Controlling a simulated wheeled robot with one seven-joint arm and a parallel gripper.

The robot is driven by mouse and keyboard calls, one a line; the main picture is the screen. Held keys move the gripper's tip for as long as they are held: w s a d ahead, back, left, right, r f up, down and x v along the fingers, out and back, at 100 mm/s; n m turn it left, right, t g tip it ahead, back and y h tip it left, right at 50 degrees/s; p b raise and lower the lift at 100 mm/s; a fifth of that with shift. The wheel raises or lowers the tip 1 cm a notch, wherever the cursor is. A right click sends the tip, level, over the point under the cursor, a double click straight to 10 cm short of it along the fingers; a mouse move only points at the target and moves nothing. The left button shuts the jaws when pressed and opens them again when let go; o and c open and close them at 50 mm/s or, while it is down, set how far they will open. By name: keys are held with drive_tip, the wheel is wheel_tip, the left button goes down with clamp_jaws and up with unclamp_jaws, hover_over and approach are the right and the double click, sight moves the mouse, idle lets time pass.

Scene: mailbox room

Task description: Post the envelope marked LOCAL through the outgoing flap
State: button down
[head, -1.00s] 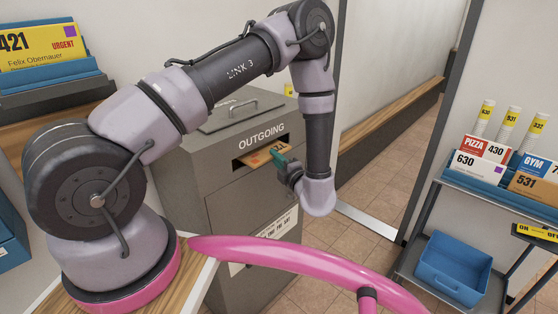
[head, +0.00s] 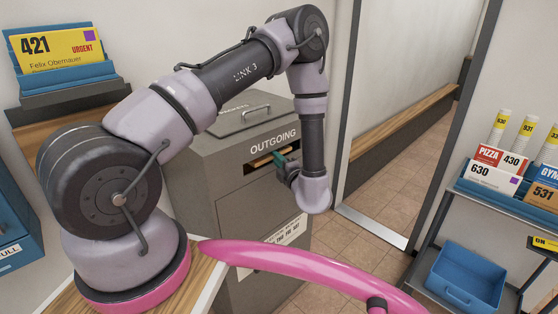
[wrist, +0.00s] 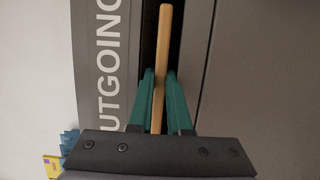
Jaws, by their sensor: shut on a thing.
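The grey box marked OUTGOING (head: 230,215) stands in the middle of the head view, with a dark slot below the lettering. My gripper (head: 282,157) is at the slot, and its green fingers are shut on a thin tan envelope (head: 262,161). In the wrist view the envelope (wrist: 164,45) shows edge-on between the fingers of my gripper (wrist: 160,85). Its far end reaches into the dark slot opening (wrist: 149,40). Its marking cannot be read now, and the flap itself cannot be made out.
A yellow URGENT envelope (head: 62,50) stands in a blue holder at the upper left. A cart at the right carries cards, tubes and a blue bin (head: 466,276). A pink curved rail (head: 300,262) crosses the foreground. The tiled floor (head: 385,205) beyond the box is clear.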

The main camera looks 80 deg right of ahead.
drive_tip(key=shift+w+d, duration=0.1)
drive_tip(key=c, duration=0.8)
unclamp_jaws()
drive_tip(key=shift+s+a, duration=0.8)
drive_tip(key=shift+s, duration=0.5)
drive_tip(key=shift+s+a, duration=0.8)
drive_tip(key=shift+s, duration=0.45)
drive_tip(key=shift+s+a, duration=0.8)
drive_tip(key=shift+s, duration=0.5)
clamp_jaws()
